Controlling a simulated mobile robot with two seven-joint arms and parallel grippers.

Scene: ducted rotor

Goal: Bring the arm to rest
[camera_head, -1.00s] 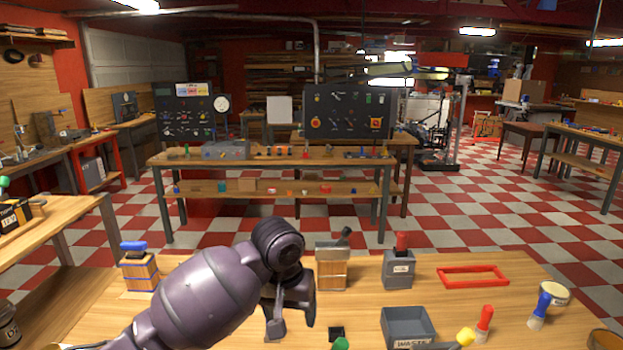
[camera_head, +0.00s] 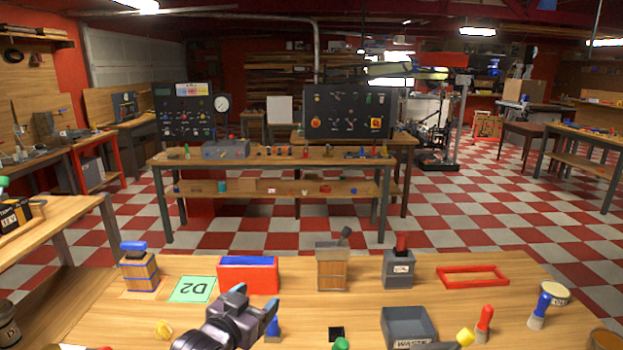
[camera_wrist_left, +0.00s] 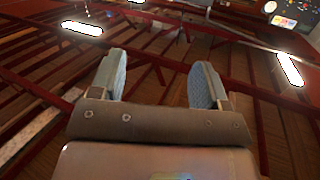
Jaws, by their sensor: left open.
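My left gripper (camera_head: 256,298) is above the near workbench (camera_head: 330,275), low in the middle of the head view. Its fingers stand apart with nothing between them. The left wrist view shows the same gripper (camera_wrist_left: 161,82) with two blue-grey finger pads apart and empty, and the ceiling beams and lamps behind them, so it points upward. A blue-handled tool (camera_head: 273,329) shows just right of the gripper in the picture; I cannot tell the distance between them. My right gripper is not in view.
The bench holds a red-and-blue box (camera_head: 248,276), a green D2 card (camera_head: 192,289), a wooden block with a blue top (camera_head: 139,270), a wooden box (camera_head: 332,268), a grey box (camera_head: 398,270), a red frame (camera_head: 472,284) and a grey waste tray (camera_head: 408,324). Several knobbed tools stand at the front right.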

